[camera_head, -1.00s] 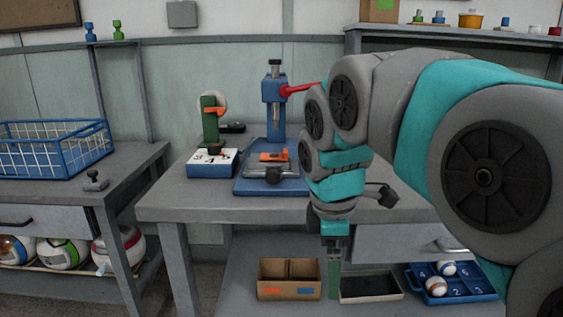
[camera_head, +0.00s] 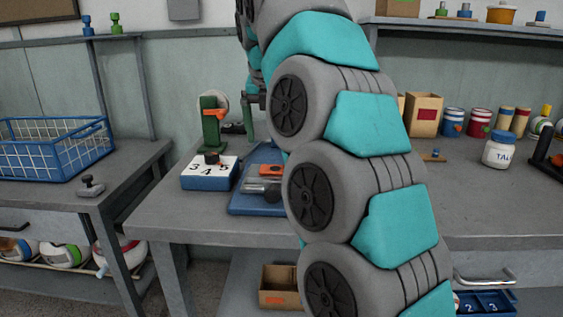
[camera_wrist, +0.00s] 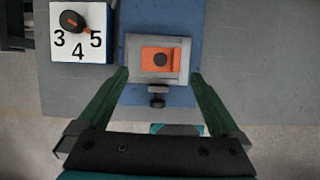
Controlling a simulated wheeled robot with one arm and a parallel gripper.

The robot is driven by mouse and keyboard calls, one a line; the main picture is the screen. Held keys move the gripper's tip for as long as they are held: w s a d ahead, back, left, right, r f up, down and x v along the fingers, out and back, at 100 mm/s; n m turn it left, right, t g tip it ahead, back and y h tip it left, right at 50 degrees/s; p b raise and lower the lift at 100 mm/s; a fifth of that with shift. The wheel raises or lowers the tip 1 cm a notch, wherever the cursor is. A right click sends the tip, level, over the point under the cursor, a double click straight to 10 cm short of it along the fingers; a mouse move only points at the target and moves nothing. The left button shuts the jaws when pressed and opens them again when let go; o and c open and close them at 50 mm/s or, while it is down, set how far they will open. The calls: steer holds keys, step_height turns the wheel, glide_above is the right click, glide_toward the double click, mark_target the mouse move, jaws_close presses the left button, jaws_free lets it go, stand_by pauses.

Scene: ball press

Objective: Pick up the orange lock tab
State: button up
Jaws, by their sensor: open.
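An orange piece (camera_wrist: 153,62) with a dark round centre lies in a grey holder (camera_wrist: 134,46) on the blue press base (camera_wrist: 170,16). It also shows in the head view (camera_head: 270,170). A second orange piece (camera_head: 215,114) is on the green post (camera_head: 210,136) at the back of the table. I cannot tell from the frames which is the lock tab. My gripper (camera_wrist: 161,76) is open and empty. Its green fingers lie left and right of the orange piece in the wrist view, apparently above it.
A blue box (camera_head: 208,183) with a white numbered top and dark knob stands left of the press base. A clamp handle (camera_wrist: 157,92) sticks out in front of the holder. Jars, including a white one (camera_head: 499,150), stand on the right. The table's front left is clear.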

mark_target(276, 167)
steer(key=shift+x, duration=3.8)
steer(key=c, duration=1.1)
steer(key=shift+o, duration=0.2)
steer(key=shift+d+r, duration=0.1)
